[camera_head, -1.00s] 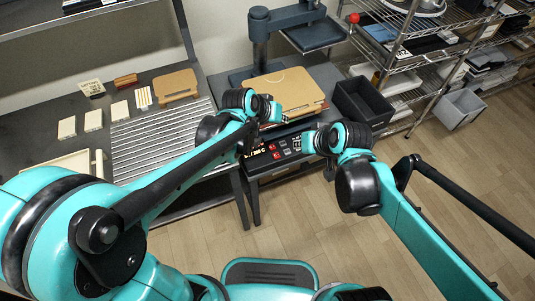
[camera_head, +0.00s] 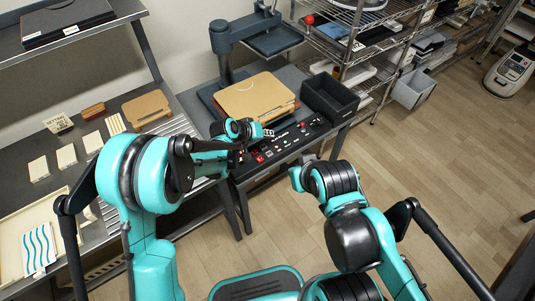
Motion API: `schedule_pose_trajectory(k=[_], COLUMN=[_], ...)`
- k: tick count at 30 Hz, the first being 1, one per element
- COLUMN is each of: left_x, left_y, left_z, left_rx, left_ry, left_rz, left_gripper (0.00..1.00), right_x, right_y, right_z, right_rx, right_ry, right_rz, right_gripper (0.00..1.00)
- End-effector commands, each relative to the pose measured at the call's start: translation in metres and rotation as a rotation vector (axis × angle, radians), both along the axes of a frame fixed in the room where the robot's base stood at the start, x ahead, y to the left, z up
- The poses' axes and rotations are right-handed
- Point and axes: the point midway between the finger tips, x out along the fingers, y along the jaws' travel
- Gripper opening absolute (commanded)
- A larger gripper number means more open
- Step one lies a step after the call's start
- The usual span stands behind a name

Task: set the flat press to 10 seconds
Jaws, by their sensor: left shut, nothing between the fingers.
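The flat press is a dark blue-grey machine with a post and swing arm (camera_head: 222,40) and a raised flat platen (camera_head: 275,42) turned to the right. A tan board (camera_head: 256,95) lies on its base. The black control panel (camera_head: 290,140) at its front edge has several red and pale buttons. Its left part is partly hidden by my left arm, and I cannot read any time display. My left gripper (camera_head: 268,133) is shut and empty, small in view, just over the panel's upper left part. Whether it touches a button I cannot tell. My right arm ends right of the panel; its fingers are not visible.
A dark open bin (camera_head: 330,97) stands right of the press. A wire shelf (camera_head: 365,45) and a grey bin (camera_head: 413,90) are farther right. The left table holds white cards (camera_head: 66,157), a tan board (camera_head: 146,108) and a tray (camera_head: 12,250).

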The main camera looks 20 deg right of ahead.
Motion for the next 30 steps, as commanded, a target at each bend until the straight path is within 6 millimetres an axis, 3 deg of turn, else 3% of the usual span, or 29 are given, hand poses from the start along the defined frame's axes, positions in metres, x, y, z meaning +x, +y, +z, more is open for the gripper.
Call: schedule_pose_trajectory(k=[8,24,30], left_x=[0.0,0.0,0.0], left_y=[0.001,0.001,0.001], left_z=[-0.008,-0.078,-0.089], left_rx=[0.001,0.001,0.001], left_ry=[0.0,-0.001,0.0], left_rz=[0.001,0.001,0.001], left_gripper=[0.0,0.0,0.0], right_x=[0.0,0.0,0.0], right_y=[0.0,0.0,0.0], right_z=[-0.006,-0.055,-0.063], right_rx=[0.001,0.001,0.001], right_ry=[0.0,0.0,0.0], right_rz=[0.001,0.001,0.001], right_gripper=[0.0,0.0,0.0])
